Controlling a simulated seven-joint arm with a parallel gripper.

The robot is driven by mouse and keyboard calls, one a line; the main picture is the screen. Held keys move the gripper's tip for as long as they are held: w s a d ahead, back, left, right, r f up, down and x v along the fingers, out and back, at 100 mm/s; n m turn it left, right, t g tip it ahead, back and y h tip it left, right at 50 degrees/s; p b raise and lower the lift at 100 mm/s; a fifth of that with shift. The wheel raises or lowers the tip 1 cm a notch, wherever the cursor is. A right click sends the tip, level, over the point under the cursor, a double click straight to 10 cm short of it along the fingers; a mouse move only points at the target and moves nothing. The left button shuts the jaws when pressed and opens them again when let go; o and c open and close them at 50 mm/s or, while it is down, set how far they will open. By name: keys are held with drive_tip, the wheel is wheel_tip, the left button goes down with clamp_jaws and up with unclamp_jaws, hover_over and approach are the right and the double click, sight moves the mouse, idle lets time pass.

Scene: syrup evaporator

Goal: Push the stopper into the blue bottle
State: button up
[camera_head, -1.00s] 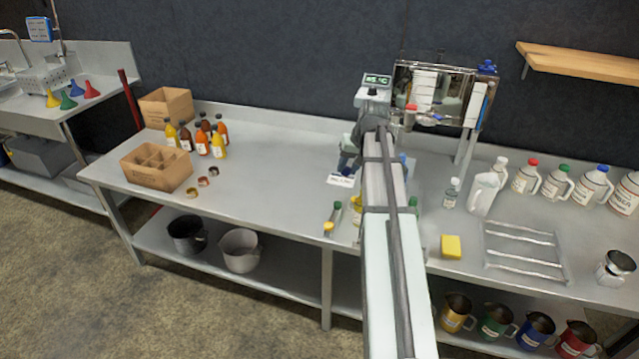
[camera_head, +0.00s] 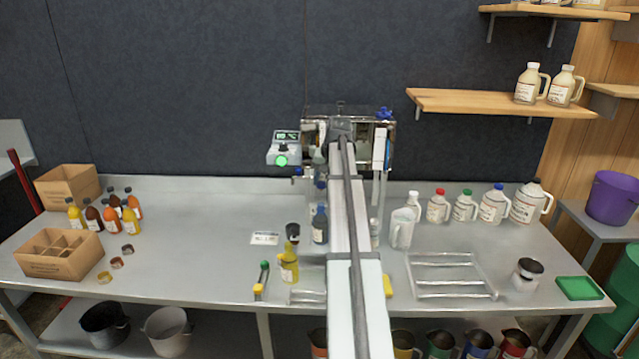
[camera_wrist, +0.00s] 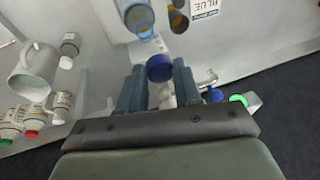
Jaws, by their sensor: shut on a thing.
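In the wrist view my gripper (camera_wrist: 159,82) is shut on a dark blue stopper (camera_wrist: 159,67) at its fingertips. The blue bottle (camera_wrist: 133,12) shows at the top of that view, its open mouth turned toward the stopper. A gap shows between stopper and mouth in that view. In the head view the blue bottle (camera_head: 320,228) stands upright on the steel bench (camera_head: 215,240), just left of my arm and below the evaporator. My arm hides the gripper's fingers in the head view.
A yellow bottle (camera_head: 289,266) and a black cup (camera_head: 293,232) stand left of the blue bottle. The evaporator (camera_head: 388,130) and its display box (camera_head: 284,150) are behind. A white jug (camera_head: 402,228) stands right of my arm.

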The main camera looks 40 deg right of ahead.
hover_over(323, 205)
drive_tip(key=shift+s+a+f, duration=0.1)
drive_tip(key=shift+a+f, duration=0.05)
drive_tip(key=shift+f, duration=0.65)
drive_tip(key=shift+s+a+f, duration=0.1)
drive_tip(key=shift+s+f, duration=0.05)
drive_tip(key=shift+f, duration=0.7)
drive_tip(key=shift+s+a+f, duration=0.1)
drive_tip(key=shift+a+f, duration=0.05)
drive_tip(key=shift+f, duration=0.65)
drive_tip(key=shift+s+f, duration=0.1)
drive_tip(key=shift+f, duration=0.85)
idle(1.7)
drive_tip(key=o, duration=0.8)
drive_tip(key=shift+o, duration=0.5)
drive_tip(key=o, duration=0.4)
drive_tip(key=shift+r, duration=0.1)
drive_tip(key=shift+r, duration=1.9)
